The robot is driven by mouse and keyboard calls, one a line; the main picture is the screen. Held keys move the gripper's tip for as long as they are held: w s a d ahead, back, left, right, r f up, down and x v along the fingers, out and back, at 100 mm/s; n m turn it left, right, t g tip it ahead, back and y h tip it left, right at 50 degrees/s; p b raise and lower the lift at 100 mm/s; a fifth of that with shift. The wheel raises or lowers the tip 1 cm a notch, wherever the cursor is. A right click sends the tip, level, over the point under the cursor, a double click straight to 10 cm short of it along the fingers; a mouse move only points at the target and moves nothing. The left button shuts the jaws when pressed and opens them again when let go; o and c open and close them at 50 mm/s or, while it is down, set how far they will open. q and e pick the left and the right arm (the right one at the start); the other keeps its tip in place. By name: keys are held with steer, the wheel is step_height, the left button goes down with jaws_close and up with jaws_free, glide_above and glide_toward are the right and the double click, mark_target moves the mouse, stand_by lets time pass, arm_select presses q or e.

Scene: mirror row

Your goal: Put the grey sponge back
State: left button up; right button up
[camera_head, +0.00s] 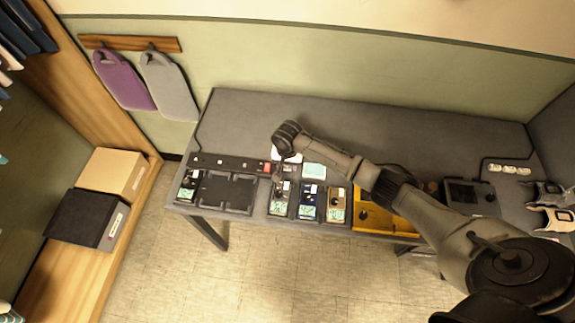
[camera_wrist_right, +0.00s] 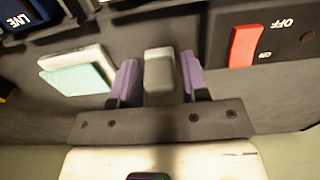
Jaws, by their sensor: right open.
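A small grey block (camera_wrist_right: 159,76), which looks like the grey sponge, lies between the two purple fingers of my right gripper (camera_wrist_right: 157,72) in the right wrist view. The fingers are open, one on each side of it; whether they touch it I cannot tell. In the head view my right gripper (camera_head: 281,168) is low over the table's left part, near the power strip. The sponge cannot be made out there. My left gripper is not in view.
A power strip with a red switch (camera_wrist_right: 243,46) is right of the fingers. A white and mint pad (camera_wrist_right: 78,70) lies to their left. On the table (camera_head: 240,108) are a black tray (camera_head: 228,190), several handheld devices and a yellow case (camera_head: 368,214). The table's back strip is clear.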

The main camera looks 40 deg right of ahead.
step_height(320, 180, up, 11)
steer(key=s+a+f+n, duration=0.1)
steer(key=s+a+f, duration=0.1)
steer(key=s+a+f+n, duration=0.2)
steer(key=s+a, duration=0.1)
steer(key=shift+f, duration=0.2)
steer(key=s+a+f+n, duration=0.1)
steer(key=s+a, duration=0.1)
steer(key=s, duration=0.1)
steer(key=s+a+f+n+t, duration=0.1)
steer(key=s, duration=0.2)
steer(key=s+a+f+n+y, duration=0.1)
steer(key=s+a+n, duration=0.1)
steer(key=s, duration=0.1)
steer(key=shift+s+a+f+t, duration=0.2)
steer(key=shift+s+a+t, duration=0.05)
steer(key=shift+a+t, duration=0.1)
steer(key=s+r+n+t, duration=0.1)
steer(key=s+r+n, duration=0.1)
steer(key=s, duration=0.6)
steer(key=s+r+n+t, duration=0.1)
steer(key=s+r+n, duration=0.1)
steer(key=s, duration=0.7)
steer(key=shift+a+n+h, duration=0.3)
steer(key=shift+n+h, duration=0.1)
steer(key=shift+s, duration=0.15)
